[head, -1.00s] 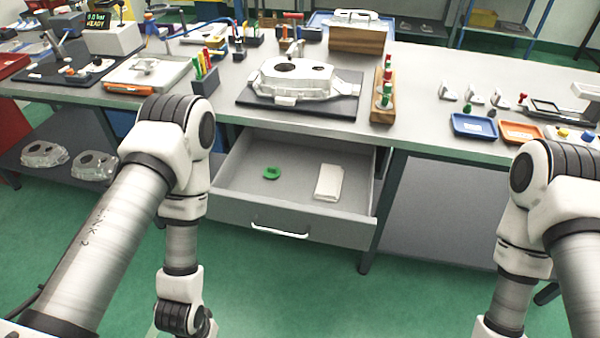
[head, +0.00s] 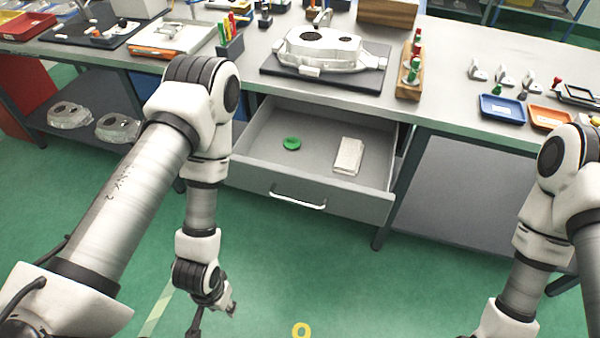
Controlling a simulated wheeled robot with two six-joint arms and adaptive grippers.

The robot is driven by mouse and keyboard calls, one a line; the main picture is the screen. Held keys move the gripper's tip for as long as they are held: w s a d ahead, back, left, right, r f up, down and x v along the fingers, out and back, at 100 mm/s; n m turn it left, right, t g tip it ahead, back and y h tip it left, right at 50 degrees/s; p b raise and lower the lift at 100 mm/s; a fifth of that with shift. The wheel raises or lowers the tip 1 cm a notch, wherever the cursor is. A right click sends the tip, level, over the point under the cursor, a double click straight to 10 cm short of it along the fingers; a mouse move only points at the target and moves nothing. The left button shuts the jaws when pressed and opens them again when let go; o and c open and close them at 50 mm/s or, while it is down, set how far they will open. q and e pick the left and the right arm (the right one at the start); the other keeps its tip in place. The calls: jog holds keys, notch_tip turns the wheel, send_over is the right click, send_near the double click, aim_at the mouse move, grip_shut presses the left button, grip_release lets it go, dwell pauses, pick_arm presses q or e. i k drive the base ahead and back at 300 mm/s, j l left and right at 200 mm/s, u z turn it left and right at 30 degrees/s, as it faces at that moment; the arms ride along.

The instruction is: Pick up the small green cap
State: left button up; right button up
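The small green cap (head: 292,144) lies in the open grey drawer (head: 375,205) under the workbench, left of a folded white cloth or paper (head: 348,156). My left gripper (head: 213,318) is at the lower left of the head view, pointing down in front of the drawer and well apart from the cap. It is partly cut off by the bottom edge, and its fingers are too unclear to judge. My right arm comes in at the right; its gripper is out of the frame.
The drawer's front with its handle (head: 298,198) faces me. On the bench (head: 440,100) above stand an aluminium casting (head: 320,50) on a dark mat, a wooden block with colored plugs (head: 410,75), and blue (head: 502,108) and orange trays. Green floor in front is clear.

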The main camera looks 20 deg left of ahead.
aim_at(291, 142)
jog(key=i+l, duration=0.1)
jog(key=l, duration=0.5)
jog(key=i+l, duration=0.1)
jog(key=l, duration=0.55)
jog(key=i+l, duration=0.15)
jog(key=l, duration=0.45)
jog(key=i+l+u, duration=0.1)
jog(key=l, duration=0.5)
